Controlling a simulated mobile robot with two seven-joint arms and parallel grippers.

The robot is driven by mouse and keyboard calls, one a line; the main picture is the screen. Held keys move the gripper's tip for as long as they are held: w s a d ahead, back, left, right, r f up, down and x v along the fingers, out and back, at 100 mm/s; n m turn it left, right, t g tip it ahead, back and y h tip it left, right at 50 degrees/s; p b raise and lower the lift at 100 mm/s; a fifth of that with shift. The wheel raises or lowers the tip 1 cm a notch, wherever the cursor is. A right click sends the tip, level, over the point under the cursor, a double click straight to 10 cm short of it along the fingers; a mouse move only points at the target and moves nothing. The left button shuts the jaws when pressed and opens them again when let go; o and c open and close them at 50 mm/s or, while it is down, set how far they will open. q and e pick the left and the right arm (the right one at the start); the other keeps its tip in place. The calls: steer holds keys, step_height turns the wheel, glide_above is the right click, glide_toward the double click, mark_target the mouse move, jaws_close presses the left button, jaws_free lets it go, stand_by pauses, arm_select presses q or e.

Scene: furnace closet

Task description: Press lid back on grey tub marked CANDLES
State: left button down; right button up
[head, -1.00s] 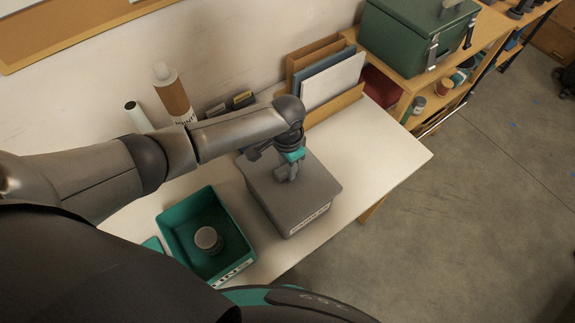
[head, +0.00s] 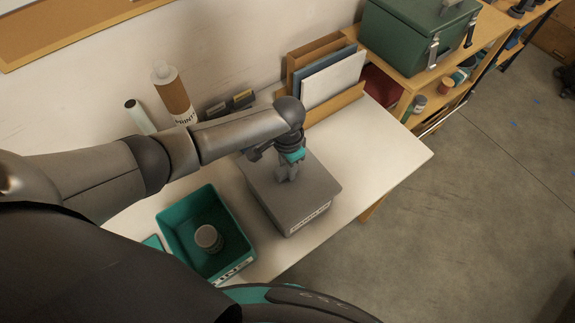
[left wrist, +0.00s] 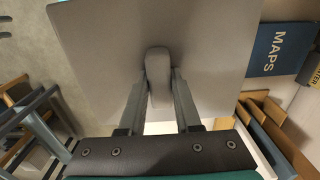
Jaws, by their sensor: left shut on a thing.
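The grey tub (head: 310,219) stands on the white table, with a white label on its front wall that is too small to read surely. Its flat grey lid (head: 318,182) lies over the top, and the rim looks about level. I cannot tell whether it is fully seated. My left gripper (head: 287,176) points down at the lid's middle, shut on the lid's upright grey handle. In the left wrist view the two fingers (left wrist: 159,92) stand on either side of the handle (left wrist: 157,68), with the lid (left wrist: 105,50) filling the space beyond. My right gripper is not in view.
A green open bin (head: 177,243) holding a grey can (head: 208,238) stands left of the tub. A file holder (head: 333,82), a brown-and-white tube (head: 172,92) and a white roll (head: 139,116) stand behind. The table's right end (head: 395,155) is clear. A green chest (head: 415,33) sits on shelving.

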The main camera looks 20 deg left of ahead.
arm_select(q)
steer(key=shift+f+b, duration=0.55)
steer(key=shift+f, duration=0.25)
steer(key=c, duration=0.5)
jaws_free()
step_height(320, 180, up, 15)
steer(key=shift+r+p, duration=0.1)
steer(key=shift+p, duration=0.7)
